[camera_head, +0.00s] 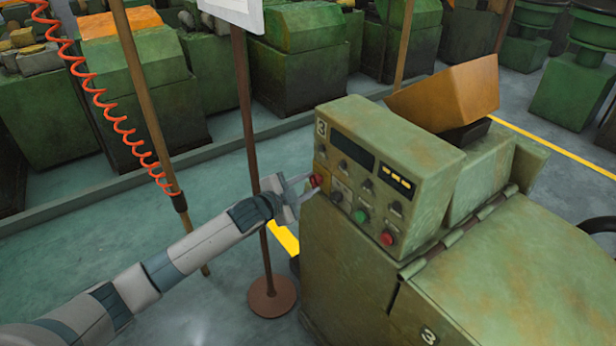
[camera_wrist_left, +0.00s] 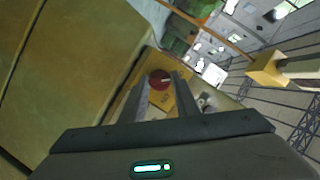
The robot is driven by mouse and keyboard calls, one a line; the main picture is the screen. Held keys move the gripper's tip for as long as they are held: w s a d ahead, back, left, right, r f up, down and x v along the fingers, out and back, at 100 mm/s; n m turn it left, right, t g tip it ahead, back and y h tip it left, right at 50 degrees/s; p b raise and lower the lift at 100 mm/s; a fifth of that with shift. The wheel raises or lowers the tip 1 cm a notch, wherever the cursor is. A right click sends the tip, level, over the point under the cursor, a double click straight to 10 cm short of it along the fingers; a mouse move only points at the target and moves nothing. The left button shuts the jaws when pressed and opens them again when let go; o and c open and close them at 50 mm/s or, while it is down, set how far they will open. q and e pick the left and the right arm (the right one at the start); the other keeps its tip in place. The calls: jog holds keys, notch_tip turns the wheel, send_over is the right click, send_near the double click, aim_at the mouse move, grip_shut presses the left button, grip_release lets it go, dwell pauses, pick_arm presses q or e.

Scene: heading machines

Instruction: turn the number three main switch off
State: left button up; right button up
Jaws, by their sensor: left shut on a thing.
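The number three machine (camera_head: 345,250) is a worn green cabinet with a control box marked 3. The main switch (camera_head: 315,180) is a red knob on a yellow plate at the left edge of the control panel (camera_head: 365,190). My left gripper (camera_head: 300,187) reaches it from the left, its fingers at the knob. In the left wrist view the red knob (camera_wrist_left: 160,80) lies between the two finger ends, in front of the yellow plate (camera_wrist_left: 168,102). The left gripper is shut on the knob. My right gripper is not in view.
The panel also has a green button (camera_head: 360,216), a red button (camera_head: 387,238) and several black knobs. A sign post on a round brown base (camera_head: 272,296) stands just behind my left forearm. A brown pole and a coiled red hose (camera_head: 120,125) are to its left. Green machines line the back.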

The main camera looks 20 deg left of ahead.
pick_arm(q)
jog(key=shift+n+p, duration=0.3)
dwell(0.4)
jog(key=o, duration=1)
jog(key=shift+o, duration=0.2)
jog(key=shift+s+a+r+b, duration=0.1)
jog(key=shift+s+a+b, duration=0.25)
jog(key=shift+s, duration=0.3)
jog(key=b+v, duration=0.5)
jog(key=v, duration=1.1)
jog(key=shift+w+r, duration=0.2)
jog(key=shift+r, duration=0.05)
